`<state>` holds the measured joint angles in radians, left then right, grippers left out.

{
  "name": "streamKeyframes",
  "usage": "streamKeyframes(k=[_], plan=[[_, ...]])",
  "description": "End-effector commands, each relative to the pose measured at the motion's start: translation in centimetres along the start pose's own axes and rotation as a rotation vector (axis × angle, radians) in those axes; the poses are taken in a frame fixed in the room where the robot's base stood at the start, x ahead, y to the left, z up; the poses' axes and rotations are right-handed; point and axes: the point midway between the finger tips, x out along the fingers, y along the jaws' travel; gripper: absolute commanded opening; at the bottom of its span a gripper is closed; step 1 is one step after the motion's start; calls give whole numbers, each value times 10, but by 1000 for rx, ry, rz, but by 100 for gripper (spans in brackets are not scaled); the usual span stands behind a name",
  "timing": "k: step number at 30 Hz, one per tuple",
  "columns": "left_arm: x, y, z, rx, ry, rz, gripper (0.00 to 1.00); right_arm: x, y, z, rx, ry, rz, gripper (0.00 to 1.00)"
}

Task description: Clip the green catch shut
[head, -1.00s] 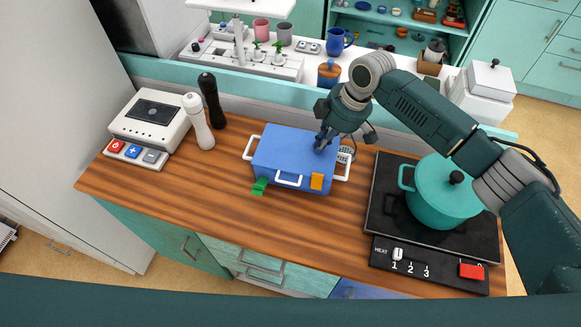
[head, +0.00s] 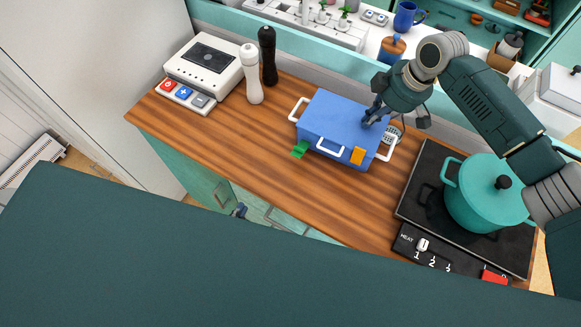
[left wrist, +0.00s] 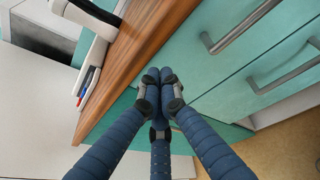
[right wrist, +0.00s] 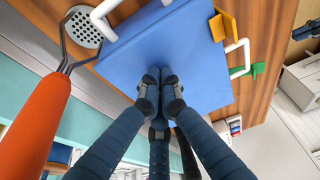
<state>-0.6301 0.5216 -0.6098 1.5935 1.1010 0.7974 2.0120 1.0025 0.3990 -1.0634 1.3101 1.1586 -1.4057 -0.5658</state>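A blue box (head: 343,118) with a closed lid and white handles sits on the wooden counter. Its green catch (head: 300,149) sticks outward at the front left; it also shows in the right wrist view (right wrist: 246,71). An orange catch (head: 358,156) lies against the front right and also shows in the right wrist view (right wrist: 229,24). My right gripper (right wrist: 160,78) has its fingers together, over the lid and seemingly touching it, with nothing between them. My left gripper (left wrist: 159,76) has its fingers together, empty, near the counter's front edge, away from the box.
A hob with a teal pot (head: 487,200) stands to the right. Two mills (head: 251,75) and a white scale-like device (head: 203,65) stand left. The counter before the box is clear.

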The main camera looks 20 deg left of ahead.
Motion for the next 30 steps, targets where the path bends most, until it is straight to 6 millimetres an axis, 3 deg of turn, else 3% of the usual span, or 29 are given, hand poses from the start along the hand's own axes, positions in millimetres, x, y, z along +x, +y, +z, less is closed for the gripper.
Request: streamKeyframes(k=[4,9,14,24,30], plan=[[7,-23,69,-267,-114,-47,0,4,-3,3,1,-6,-9,0],[13,-41,110,-364,-184,-109,0,4,-4,3,1,-7,-10,0],[27,-45,120,-379,-197,-119,0,5,-4,3,1,-8,-10,0],[86,-50,132,-377,-196,-119,0,5,-4,4,1,-9,-11,0],[106,-52,136,-375,-193,-119,0,5,-4,4,1,-9,-12,0]])
